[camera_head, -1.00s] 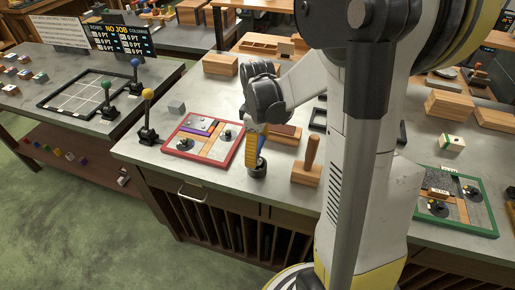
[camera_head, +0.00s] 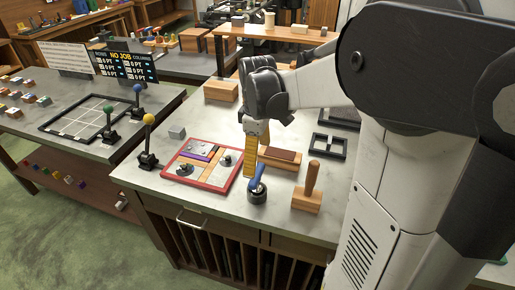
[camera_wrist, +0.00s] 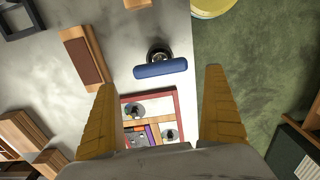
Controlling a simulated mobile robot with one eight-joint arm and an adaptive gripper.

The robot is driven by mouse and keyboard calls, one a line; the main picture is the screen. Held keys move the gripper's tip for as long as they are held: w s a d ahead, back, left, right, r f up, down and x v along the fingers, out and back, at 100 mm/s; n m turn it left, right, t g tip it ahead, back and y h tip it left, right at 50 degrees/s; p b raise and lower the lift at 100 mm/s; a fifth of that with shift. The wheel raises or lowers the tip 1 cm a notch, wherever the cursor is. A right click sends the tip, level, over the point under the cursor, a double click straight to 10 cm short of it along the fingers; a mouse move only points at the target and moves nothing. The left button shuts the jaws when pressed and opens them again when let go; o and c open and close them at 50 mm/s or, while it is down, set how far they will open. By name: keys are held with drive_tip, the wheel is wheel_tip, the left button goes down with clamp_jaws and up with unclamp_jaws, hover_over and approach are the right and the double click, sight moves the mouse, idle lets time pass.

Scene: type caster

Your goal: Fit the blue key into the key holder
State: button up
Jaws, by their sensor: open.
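The blue key (camera_head: 257,180) has a rounded blue bar handle (camera_wrist: 160,70). It stands at a dark round cup-like base (camera_head: 257,196), probably the key holder, near the table's front edge. The wrist view shows part of the dark base (camera_wrist: 158,53) behind the handle. How deep the key sits is hidden. My gripper (camera_head: 250,178) is open with its yellow fingers pointing down, just above and behind the key. In the wrist view, the handle lies ahead, between the lines of the spread fingertips (camera_wrist: 159,80), with nothing held.
A red-framed tray (camera_head: 203,184) lies left of the base. A wooden block with a dark top (camera_head: 280,158) stands behind it, and a wood-handled stamp (camera_head: 307,201) to the right. A yellow-knobbed lever (camera_head: 148,140) stands at the table's left edge.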

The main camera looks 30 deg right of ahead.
wheel_tip(320, 180, up, 4)
drive_tip(key=shift+f, duration=0.1)
idle(0.5)
drive_tip(key=s+a+f+m+t+b, duration=0.2)
drive_tip(key=s+a+m+t+b, duration=0.1)
drive_tip(key=s+a+m+t, duration=0.4)
drive_tip(key=shift+s+a+m, duration=0.3)
drive_tip(key=shift+s+a, duration=1.5)
drive_tip(key=shift+a, duration=1.5)
drive_tip(key=shift+f, duration=0.1)
